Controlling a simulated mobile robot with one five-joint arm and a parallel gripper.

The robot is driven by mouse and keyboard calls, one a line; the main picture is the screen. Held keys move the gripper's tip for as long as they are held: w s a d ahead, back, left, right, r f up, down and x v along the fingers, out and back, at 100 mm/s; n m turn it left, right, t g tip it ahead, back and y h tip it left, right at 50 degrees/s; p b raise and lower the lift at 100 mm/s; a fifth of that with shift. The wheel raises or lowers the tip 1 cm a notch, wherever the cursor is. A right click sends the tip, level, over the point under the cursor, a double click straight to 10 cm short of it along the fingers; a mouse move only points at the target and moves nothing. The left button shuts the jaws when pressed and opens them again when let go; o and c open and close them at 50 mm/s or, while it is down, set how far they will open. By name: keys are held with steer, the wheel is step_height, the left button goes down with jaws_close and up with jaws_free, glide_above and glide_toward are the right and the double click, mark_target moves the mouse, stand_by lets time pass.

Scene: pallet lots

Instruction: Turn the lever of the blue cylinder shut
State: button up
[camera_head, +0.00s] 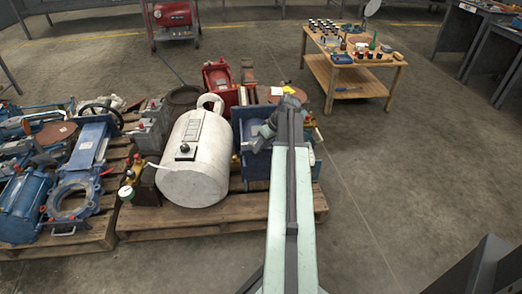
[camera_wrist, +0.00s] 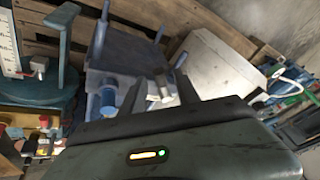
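My gripper (camera_head: 264,132) reaches over a blue machine part (camera_head: 255,160) on the middle pallet in the head view, and my arm hides much of that part. In the wrist view my gripper (camera_wrist: 160,84) has two dark fingers standing apart. A small pale block (camera_wrist: 158,92), which may be a lever end, shows between or just beyond them. I cannot tell if they touch it. A blue-grey boxy body (camera_wrist: 125,50) lies beyond, with a short blue cylindrical piece (camera_wrist: 108,96) left of the fingers. Another blue cylinder (camera_head: 22,205) lies on the left pallet in the head view.
Red machine parts (camera_head: 220,80) are behind. A wooden table (camera_head: 350,75) with small items stands at back right.

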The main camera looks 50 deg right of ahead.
jaws_close()
stand_by(1.2)
